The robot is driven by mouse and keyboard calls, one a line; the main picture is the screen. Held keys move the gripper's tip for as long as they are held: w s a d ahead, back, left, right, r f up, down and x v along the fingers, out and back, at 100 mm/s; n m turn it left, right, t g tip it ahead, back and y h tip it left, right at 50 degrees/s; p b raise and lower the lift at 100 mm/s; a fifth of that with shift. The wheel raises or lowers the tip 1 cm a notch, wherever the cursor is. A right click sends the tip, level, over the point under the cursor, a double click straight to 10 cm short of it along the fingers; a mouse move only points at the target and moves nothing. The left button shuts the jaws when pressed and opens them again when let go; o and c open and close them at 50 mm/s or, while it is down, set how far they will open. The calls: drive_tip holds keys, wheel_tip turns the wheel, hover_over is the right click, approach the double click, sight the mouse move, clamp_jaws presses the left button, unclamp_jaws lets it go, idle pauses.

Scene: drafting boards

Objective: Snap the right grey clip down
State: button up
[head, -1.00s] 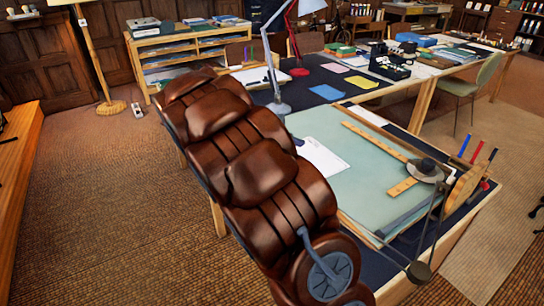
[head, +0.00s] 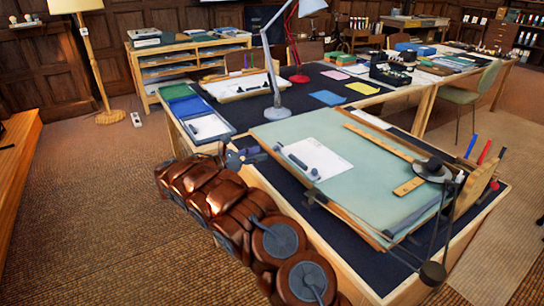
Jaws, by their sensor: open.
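The tilted drafting board (head: 385,185) with its pale green surface stands on the dark-topped table. A white sheet (head: 318,155) lies on it near its left side. Small dark grey parts sit along the sheet's near edge: one at the left (head: 278,147), and the right grey clip (head: 314,174) at the right end. Whether the clip is up or down is too small to tell. My gripper (head: 256,155) is open, a little left of the sheet by the board's left edge, apart from the right clip. My brown arm runs along the table's near side.
A grey desk lamp (head: 277,75) stands behind the board. A blue tray (head: 207,128) with paper lies left of my gripper. A wooden ruler arm (head: 380,140) and a dark round weight (head: 433,274) are at the board's right. Pens stand at the far right.

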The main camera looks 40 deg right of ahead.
sight(277, 149)
drive_tip(key=shift+n+t, duration=0.3)
drive_tip(key=shift+n, duration=0.1)
drive_tip(key=shift+w+d+f, duration=0.15)
drive_tip(key=shift+d+f, duration=0.2)
drive_tip(key=shift+d, duration=0.85)
drive_tip(key=shift+w+d+f, duration=0.2)
drive_tip(key=shift+d+f, duration=0.1)
drive_tip(key=shift+d, duration=0.95)
drive_tip(key=shift+w+d+f, duration=0.15)
drive_tip(key=shift+d+f, duration=0.2)
drive_tip(key=shift+d, duration=0.85)
clamp_jaws()
